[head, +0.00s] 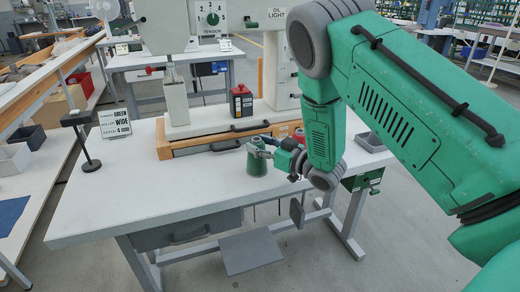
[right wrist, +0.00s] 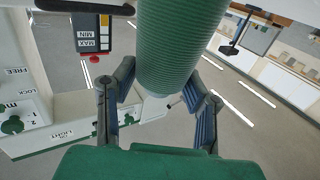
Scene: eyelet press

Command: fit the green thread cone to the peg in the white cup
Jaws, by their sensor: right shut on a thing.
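The green thread cone (head: 257,163) is upright near the front edge of the white table in the head view. My right gripper (head: 262,147) reaches it from the right and is shut on its upper part. In the right wrist view the ribbed green cone (right wrist: 178,45) fills the top middle, between the dark fingers of my right gripper (right wrist: 160,95). I cannot tell whether the cone touches the table. I cannot make out the white cup or its peg for sure in either view. My left gripper is not in view.
The white sewing table (head: 120,205) has free room at the left. Behind the cone stands a machine on a wooden base (head: 200,145), with a dark red oil container (head: 241,101). A sign (head: 114,123) and a black stand (head: 88,160) are at the left. A grey tray (head: 370,143) is at the right.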

